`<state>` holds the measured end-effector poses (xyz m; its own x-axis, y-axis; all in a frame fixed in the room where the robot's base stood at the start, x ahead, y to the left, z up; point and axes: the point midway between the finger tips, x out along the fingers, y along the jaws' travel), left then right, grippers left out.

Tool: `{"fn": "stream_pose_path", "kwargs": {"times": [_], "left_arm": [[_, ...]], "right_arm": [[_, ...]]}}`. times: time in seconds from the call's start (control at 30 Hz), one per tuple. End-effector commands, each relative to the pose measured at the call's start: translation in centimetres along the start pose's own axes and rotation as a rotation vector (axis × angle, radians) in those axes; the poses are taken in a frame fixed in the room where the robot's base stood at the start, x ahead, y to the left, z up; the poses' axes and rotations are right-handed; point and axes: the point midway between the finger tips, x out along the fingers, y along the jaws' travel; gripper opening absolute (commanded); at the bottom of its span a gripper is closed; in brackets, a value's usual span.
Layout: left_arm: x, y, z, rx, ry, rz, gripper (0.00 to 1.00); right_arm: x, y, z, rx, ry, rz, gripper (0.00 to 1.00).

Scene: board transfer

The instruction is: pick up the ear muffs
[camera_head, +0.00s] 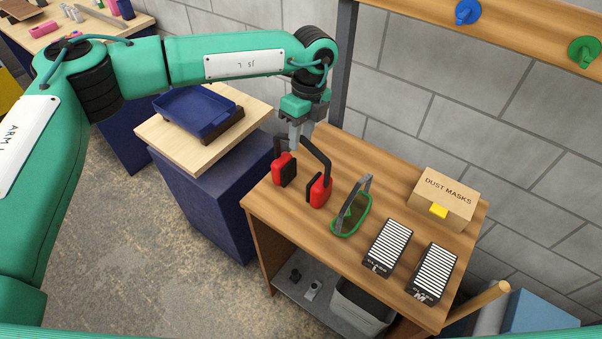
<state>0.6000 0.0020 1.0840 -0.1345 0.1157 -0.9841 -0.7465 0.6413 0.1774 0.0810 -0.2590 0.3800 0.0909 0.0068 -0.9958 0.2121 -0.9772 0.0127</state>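The ear muffs have two red cups with black pads, a left cup (282,172) and a right cup (321,191), joined by a dark headband (317,152). They are upright at the left end of the wooden table (265,207); I cannot tell whether the cups touch the top. My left gripper (294,146) points down at the top of the headband, its grey fingers covering the band's middle. I cannot tell whether the fingers are closed on the band or only around it. My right gripper is not in view.
A green-rimmed face shield (352,216) stands just right of the ear muffs. Two dark striped boxes (388,247) (433,272) and a dust masks box (443,198) are further right. A blue tray (196,112) lies on the cabinet to the left. The grey block wall is behind.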

Motion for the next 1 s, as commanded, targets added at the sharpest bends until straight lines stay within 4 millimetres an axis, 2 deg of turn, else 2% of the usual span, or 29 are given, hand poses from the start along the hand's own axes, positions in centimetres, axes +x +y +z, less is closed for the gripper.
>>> {"fn": "stream_pose_path", "kwargs": {"times": [0.13, 0.33, 0.37, 0.5, 1.0], "left_arm": [[1.01, 0.03, -0.02, -0.001, 0.001, 0.000, 0.31], [1.15, 0.00, -0.01, -0.001, 0.001, 0.000, 0.31], [1.15, 0.00, -0.01, -0.001, 0.001, 0.000, 0.27], [1.13, 0.00, 0.00, -0.001, 0.001, 0.000, 0.00], [1.05, 0.01, -0.04, 0.000, 0.001, 0.000, 0.00]], "right_arm": [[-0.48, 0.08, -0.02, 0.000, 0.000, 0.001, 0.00], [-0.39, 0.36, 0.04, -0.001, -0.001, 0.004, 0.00], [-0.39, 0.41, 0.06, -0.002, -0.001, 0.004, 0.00], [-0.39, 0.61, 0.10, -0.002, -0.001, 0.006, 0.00], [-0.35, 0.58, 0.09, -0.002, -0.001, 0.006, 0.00]]}}
